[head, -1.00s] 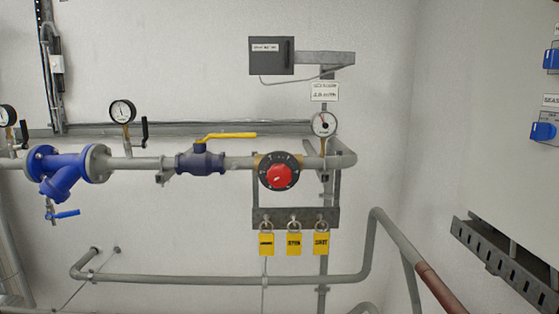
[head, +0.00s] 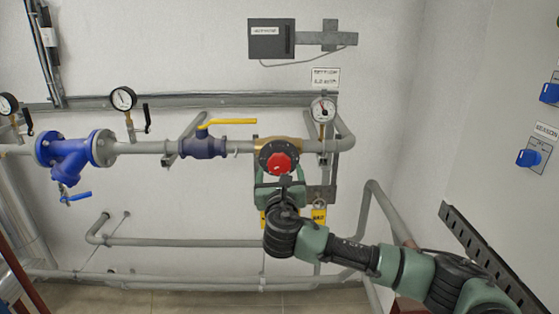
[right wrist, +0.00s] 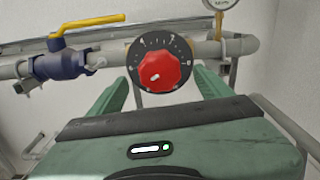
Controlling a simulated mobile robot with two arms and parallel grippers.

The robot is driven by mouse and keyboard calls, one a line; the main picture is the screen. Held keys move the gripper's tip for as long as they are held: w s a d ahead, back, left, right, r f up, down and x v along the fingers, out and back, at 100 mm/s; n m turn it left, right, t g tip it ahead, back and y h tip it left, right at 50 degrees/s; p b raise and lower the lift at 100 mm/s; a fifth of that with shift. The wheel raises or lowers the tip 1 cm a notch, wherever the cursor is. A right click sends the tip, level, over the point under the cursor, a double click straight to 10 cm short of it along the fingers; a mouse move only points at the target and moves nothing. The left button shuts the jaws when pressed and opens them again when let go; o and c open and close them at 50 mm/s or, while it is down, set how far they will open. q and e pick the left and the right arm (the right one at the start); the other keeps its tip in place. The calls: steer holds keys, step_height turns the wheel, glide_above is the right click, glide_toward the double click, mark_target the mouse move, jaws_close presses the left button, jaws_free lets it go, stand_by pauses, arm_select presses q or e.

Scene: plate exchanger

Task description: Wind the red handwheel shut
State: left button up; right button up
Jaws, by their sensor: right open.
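The red handwheel (head: 279,163) sits at the centre of a black numbered dial (head: 265,153) on a brass valve body in the grey pipe. In the right wrist view the red handwheel (right wrist: 159,69) shows face-on, with a white mark at its lower left. My right gripper (head: 279,183) is just below the handwheel in the head view. In the right wrist view its two green fingers (right wrist: 160,92) are spread, one to each side of the dial, with nothing gripped. Whether they touch the dial cannot be told. My left gripper is not in view.
A blue valve with a yellow lever (head: 228,122) is left of the handwheel. A round gauge (head: 323,109) is to its right. Yellow padlocks (head: 319,213) hang below, partly hidden by my arm. A grey pipe bend (head: 372,190) stands at the right, near my arm.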

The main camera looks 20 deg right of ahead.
mark_target(279, 166)
steer(key=p+x, duration=0.1)
steer(key=x, duration=0.2)
steer(key=shift+w+r, duration=0.1)
steer(key=shift+w, duration=0.2)
steer(key=shift+w+d, duration=0.2)
steer(key=shift+w, duration=0.35)
steer(key=c, duration=1.4)
steer(key=shift+o, duration=0.2)
steer(key=shift+f, duration=0.2)
